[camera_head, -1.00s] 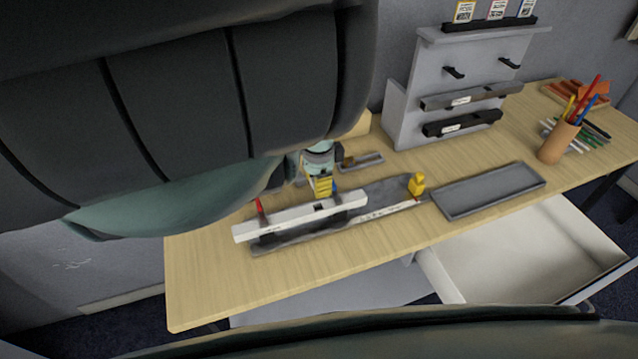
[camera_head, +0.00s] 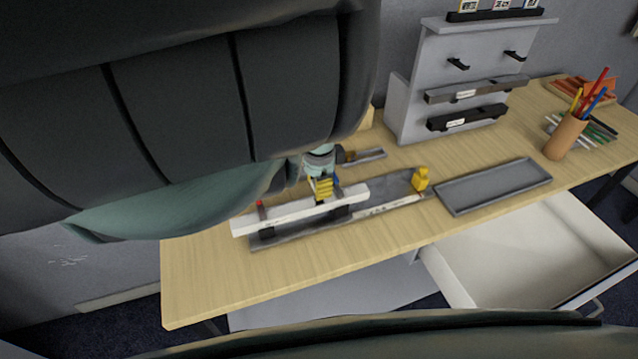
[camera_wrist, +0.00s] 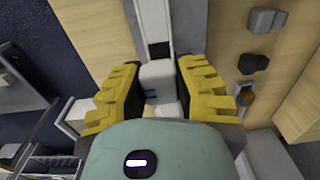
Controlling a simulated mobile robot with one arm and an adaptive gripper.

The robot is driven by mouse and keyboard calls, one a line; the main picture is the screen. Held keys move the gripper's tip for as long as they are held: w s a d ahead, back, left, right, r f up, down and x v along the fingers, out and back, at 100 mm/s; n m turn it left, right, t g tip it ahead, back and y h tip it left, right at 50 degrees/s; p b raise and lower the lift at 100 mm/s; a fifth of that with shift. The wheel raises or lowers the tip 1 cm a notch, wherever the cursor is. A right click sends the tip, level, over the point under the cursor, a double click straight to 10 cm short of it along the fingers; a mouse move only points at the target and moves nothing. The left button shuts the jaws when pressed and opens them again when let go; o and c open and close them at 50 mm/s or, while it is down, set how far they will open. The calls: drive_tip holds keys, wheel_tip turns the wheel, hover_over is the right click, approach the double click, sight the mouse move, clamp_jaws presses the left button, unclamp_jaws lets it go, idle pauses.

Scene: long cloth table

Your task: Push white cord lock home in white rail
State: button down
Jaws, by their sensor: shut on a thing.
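The long white rail (camera_head: 270,216) lies across dark supports on a grey fixture in the head view. In the wrist view the rail (camera_wrist: 154,15) runs up from the middle, with a dark opening (camera_wrist: 158,50) just beyond the cord lock. The white cord lock (camera_wrist: 157,72) is a small block between my yellow finger pads, with small blue marks near it. My gripper (camera_head: 323,190) is shut on it, over the rail's right half. In the head view the fingers hide the lock. I cannot tell how deep it sits in the rail.
The grey fixture (camera_head: 385,197) carries a yellow piece (camera_head: 420,180) at its right. A grey tray (camera_head: 493,187), a pencil cup (camera_head: 566,137) and a grey rack (camera_head: 455,85) stand further right and back. An open drawer (camera_head: 530,245) juts out in front. Front-left tabletop is clear.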

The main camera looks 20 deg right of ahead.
drive_tip(key=shift+f+b, duration=0.8)
drive_tip(key=shift+f, duration=0.4)
drive_tip(key=shift+f+b, duration=1.1)
drive_tip(key=shift+b, duration=0.1)
idle(0.8)
drive_tip(key=c, duration=0.7)
unclamp_jaws()
drive_tip(key=shift+r, duration=0.1)
drive_tip(key=shift+c, duration=0.2)
drive_tip(key=shift+r, duration=0.1)
wheel_tip(320, 180, up, 5)
drive_tip(key=shift+w+a+r, duration=0.1)
drive_tip(key=shift+r, duration=1.05)
